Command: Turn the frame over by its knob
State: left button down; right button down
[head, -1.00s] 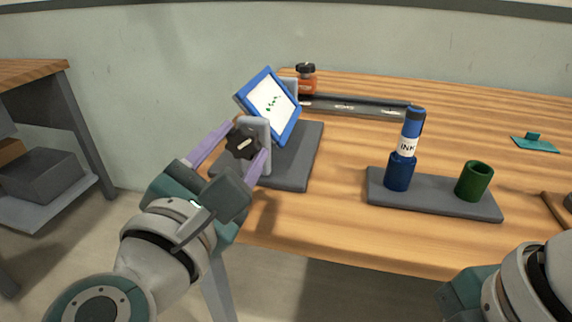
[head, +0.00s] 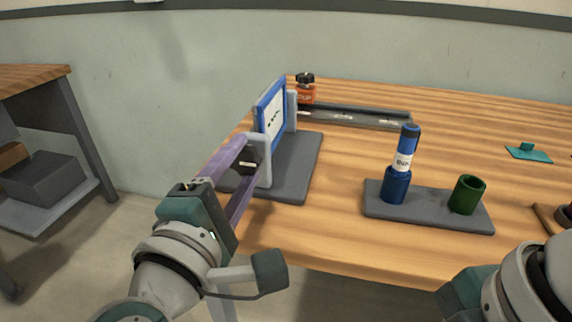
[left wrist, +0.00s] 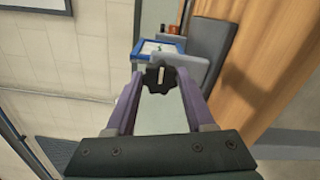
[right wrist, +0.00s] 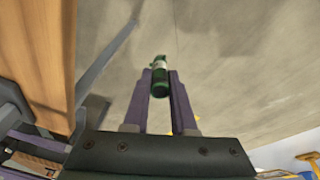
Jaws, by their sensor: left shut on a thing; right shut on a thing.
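The blue-rimmed frame (head: 272,114) with a white panel stands nearly upright, edge partly toward me, between grey posts on a dark base (head: 298,180) at the table's left end. Its dark lobed knob (left wrist: 160,77) has a pale stripe and sits on the near post. My left gripper (head: 248,163) is shut on the knob, one finger on each side, also in the left wrist view (left wrist: 160,82). In the head view the fingers hide much of the knob. My right gripper (right wrist: 160,84) is shut on a green bottle (right wrist: 160,66) with a pale label, beyond the head view.
A stand (head: 430,211) to the right holds a blue ink bottle (head: 403,155) in a blue cup and an empty green cup (head: 467,195). Bare table lies between.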

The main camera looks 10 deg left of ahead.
dwell(0.5)
pick_arm(q)
jog(key=shift+c, duration=1.3)
grip_release()
jog(key=s, duration=1.2)
jog(key=shift+a+p, duration=0.2)
jog(key=shift+p, duration=0.1)
